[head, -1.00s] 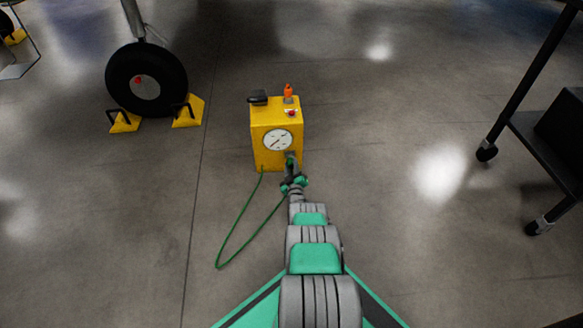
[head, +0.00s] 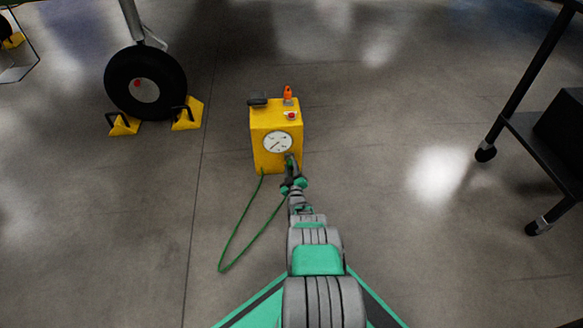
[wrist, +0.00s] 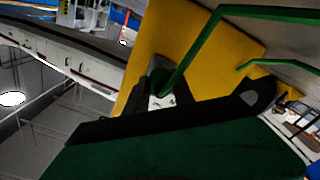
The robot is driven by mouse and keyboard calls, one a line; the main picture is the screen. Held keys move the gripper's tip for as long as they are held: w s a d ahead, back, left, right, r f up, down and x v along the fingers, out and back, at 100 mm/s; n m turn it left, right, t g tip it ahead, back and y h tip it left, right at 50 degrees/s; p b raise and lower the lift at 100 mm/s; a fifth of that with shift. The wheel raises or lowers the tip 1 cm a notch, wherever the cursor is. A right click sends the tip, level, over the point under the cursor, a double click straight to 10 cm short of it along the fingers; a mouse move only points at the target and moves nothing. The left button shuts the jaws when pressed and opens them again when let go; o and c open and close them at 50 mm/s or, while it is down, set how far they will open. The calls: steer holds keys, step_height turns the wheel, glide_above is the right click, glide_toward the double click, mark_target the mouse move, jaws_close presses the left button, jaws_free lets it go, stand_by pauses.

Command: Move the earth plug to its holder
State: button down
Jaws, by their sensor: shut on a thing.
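The yellow ground unit (head: 268,145) stands on the floor in the middle of the head view, with a round white gauge on its front. My gripper (head: 290,164) is at the lower right of that front face, shut on the earth plug. In the wrist view the earth plug (wrist: 158,84) shows as a small dark and green piece in front of the yellow face. The green cable (head: 233,235) hangs in a loop from the unit's lower left to my gripper. The holder is hard to make out; dark parts around the plug hide whether it is seated.
An orange piece (head: 288,93), a red button and a black part (head: 258,100) are on the unit's top. An aircraft wheel (head: 145,83) with yellow chocks (head: 187,113) stands at left. A black wheeled cart (head: 545,150) stands at right. Floor between is clear.

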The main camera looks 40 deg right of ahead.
steer(key=shift+w+d+r, duration=0.45)
steer(key=shift+r, duration=0.15)
steer(key=c, duration=1.4)
jaws_free()
steer(key=shift+f, duration=0.1)
steer(key=shift+c, duration=0.2)
steer(key=shift+o, duration=0.9)
steer(key=shift+d+f, duration=0.1)
steer(key=shift+f, duration=0.15)
steer(key=shift+o, duration=1.3)
steer(key=shift+a+f, duration=0.1)
steer(key=shift+a, duration=0.1)
steer(key=shift+o, duration=0.8)
steer(key=shift+s+a+f, duration=0.1)
steer(key=shift+f, duration=0.05)
